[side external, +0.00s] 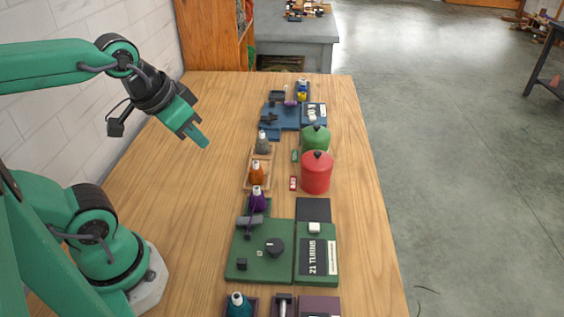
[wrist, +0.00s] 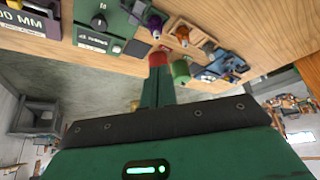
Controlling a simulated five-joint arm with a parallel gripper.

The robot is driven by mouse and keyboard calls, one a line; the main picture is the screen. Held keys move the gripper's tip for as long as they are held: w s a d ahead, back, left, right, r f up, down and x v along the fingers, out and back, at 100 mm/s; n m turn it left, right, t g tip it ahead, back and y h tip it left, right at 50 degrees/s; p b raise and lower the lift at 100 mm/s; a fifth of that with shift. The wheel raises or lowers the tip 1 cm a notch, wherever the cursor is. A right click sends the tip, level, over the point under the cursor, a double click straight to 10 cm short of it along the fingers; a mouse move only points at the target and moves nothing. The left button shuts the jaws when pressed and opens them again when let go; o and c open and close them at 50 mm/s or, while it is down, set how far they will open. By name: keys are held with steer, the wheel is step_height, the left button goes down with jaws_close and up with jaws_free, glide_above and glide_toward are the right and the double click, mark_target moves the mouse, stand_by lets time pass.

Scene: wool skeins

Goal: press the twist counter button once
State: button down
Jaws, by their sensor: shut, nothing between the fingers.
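The twist counter is a green board (side external: 268,262) with a black knob (side external: 274,247) and a dark panel reading "21 TURNS" (side external: 318,257). A small pale button (side external: 314,228) sits on its right strip, above the panel. In the wrist view the board shows at upper left, with the button (wrist: 117,48) beside the dark panel (wrist: 94,41). My gripper (side external: 203,141) is shut and empty, held high above the bare table left of the devices, well apart from the button. Its fingers (wrist: 157,75) point away from the wrist camera.
A red canister (side external: 316,174) and a green canister (side external: 316,140) stand beyond the board. Purple (side external: 258,200), orange (side external: 257,173) and grey (side external: 263,143) wool cones stand in a row. A blue device (side external: 284,118) lies farther back. The table's left half (side external: 180,200) is clear.

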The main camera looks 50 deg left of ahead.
steer(key=shift+w, duration=0.1)
steer(key=n+g, duration=0.6)
steer(key=n, duration=0.3)
glide_above(314, 226)
step_height(314, 226, down, 7)
steer(key=shift+f, duration=0.1)
step_height(314, 226, down, 14)
stand_by(1.1)
